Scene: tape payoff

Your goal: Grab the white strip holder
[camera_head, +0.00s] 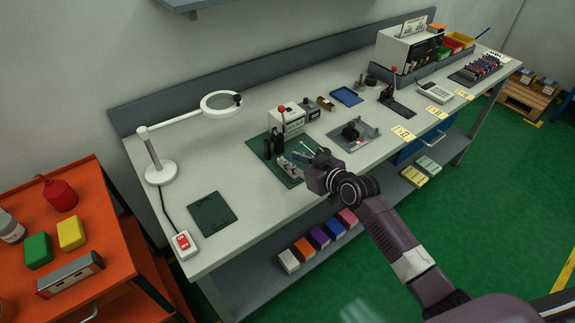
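My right gripper (306,160) reaches over the dark green mat (270,164) on the workbench, its arm coming in from the lower right. Its fingertips are small and overlap the parts on the mat, so I cannot tell whether they are open or shut. A small pale metallic piece (289,168) lies on the mat beside the fingertips; I cannot tell whether it is touched. A white boxy unit (289,119) with a red-knobbed lever stands just behind. I cannot tell for sure which of these is the white strip holder. My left gripper is not in view.
A magnifier lamp (160,171) and a red switch box (184,245) stand to the left. A grey fixture plate (354,136) lies right of the gripper. A calculator (435,93) and a white printer-like machine (408,46) are farther right.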

